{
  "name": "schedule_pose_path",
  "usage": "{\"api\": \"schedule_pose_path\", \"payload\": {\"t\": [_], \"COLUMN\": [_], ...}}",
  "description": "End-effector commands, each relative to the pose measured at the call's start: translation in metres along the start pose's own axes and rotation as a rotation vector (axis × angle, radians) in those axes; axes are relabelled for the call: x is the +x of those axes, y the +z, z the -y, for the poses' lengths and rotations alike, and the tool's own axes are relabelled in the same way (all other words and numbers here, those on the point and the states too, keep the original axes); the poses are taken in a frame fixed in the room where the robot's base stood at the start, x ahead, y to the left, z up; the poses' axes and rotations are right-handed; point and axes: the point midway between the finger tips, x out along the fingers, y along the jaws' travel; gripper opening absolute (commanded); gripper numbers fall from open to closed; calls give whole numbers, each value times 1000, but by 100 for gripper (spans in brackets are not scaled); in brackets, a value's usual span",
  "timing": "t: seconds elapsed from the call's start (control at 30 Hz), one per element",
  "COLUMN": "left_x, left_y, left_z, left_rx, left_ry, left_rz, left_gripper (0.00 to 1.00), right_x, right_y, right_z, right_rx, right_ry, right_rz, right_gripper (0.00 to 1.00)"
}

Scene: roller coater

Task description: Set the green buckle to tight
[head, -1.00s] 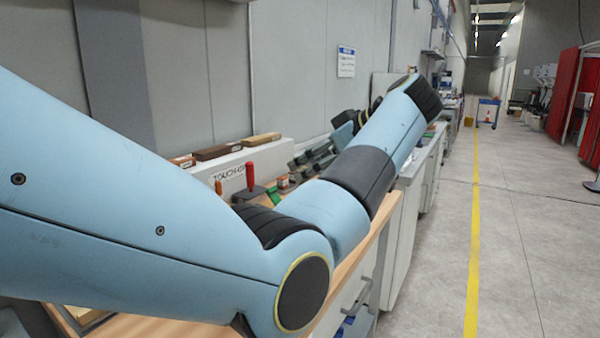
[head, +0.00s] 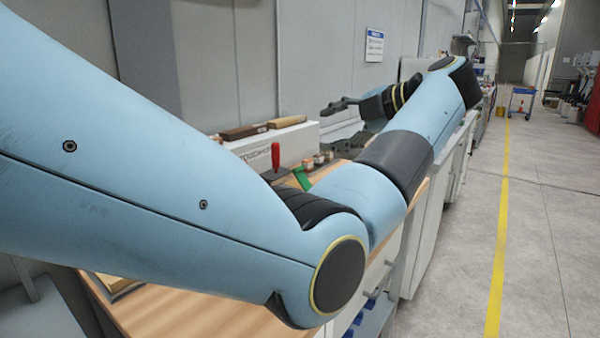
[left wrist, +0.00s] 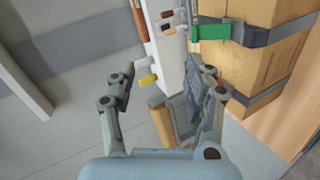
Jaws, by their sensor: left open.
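In the left wrist view, the green buckle (left wrist: 210,31) sits on a dark strap around a brown carton at the upper right. My left gripper (left wrist: 168,76) is open, its fingers apart and nothing held between them. The buckle shows beyond the right finger, apart from it. In the head view, my left gripper (head: 330,128) is raised above the far part of the bench, fingers pointing left. A small green part (head: 301,178) shows on the bench behind my arm; I cannot tell whether it is the buckle. My right gripper is not in view.
A red-handled tool (head: 276,155) stands on the wooden bench (head: 185,312). A white ledge (head: 262,143) with wooden blocks runs along the wall. The brown carton (left wrist: 262,55) has dark straps. The floor (head: 535,225) at right is clear, with a yellow line.

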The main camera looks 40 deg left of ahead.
Motion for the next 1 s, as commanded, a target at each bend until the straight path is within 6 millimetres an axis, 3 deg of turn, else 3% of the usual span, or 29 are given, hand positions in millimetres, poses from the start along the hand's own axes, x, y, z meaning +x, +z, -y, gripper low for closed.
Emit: {"api": "schedule_pose_path", "payload": {"t": [0.47, 0.7, 0.83, 1.0], "left_x": [8, 13, 17, 22], "left_y": [2, 8, 13, 19], "left_z": [18, 53, 75, 96], "left_rx": [-1184, -1714, -1777, -1769], "left_ry": [244, 363, 400, 398], "left_rz": [90, 251, 293, 293], "left_gripper": [52, 52, 52, 52], "right_x": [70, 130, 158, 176], "right_y": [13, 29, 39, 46], "right_z": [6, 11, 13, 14], "right_rx": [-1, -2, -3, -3], "right_ry": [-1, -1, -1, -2], "right_rz": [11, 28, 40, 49], "right_gripper": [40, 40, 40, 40]}}
